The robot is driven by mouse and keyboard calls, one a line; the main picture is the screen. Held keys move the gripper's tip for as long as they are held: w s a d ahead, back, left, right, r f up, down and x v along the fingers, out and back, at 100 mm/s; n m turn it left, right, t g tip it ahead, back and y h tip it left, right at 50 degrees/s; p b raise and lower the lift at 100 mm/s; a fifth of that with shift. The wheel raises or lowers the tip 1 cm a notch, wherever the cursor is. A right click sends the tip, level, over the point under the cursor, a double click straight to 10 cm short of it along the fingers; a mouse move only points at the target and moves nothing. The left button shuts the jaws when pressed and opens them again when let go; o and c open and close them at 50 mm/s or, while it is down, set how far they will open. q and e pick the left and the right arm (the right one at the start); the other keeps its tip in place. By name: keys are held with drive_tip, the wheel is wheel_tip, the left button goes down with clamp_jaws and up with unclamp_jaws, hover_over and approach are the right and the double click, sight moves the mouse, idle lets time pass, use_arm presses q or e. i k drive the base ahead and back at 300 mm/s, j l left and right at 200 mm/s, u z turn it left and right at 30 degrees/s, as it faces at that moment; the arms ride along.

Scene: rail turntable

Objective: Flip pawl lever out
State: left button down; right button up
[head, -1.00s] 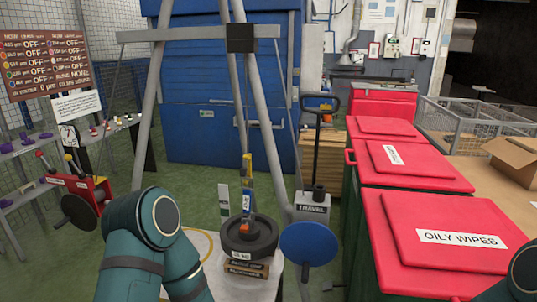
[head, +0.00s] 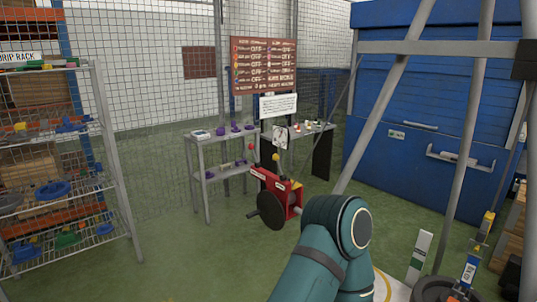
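A red box (head: 293,197) with small white labels, too small to read, stands beyond my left arm, near the middle of the head view. Two levers rise from it, one with a red knob (head: 251,148) and one with a yellow knob (head: 275,157). I cannot tell which one is the pawl lever. A dark round disc (head: 270,211) with a short handle is on the box's near side. My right gripper is not in view either.
A wire rack (head: 122,165) with coloured parts stands at left. Grey shelves (head: 203,178) with purple items are behind the red box. A sign board (head: 263,66) hangs above. A blue cabinet (head: 425,115) and grey frame legs (head: 461,150) are right. Green floor (head: 180,260) is clear at front left.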

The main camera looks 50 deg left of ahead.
sight(275, 157)
drive_tip(key=j+z, duration=0.3)
drive_tip(key=j, duration=3.9)
drive_tip(key=i, duration=0.1)
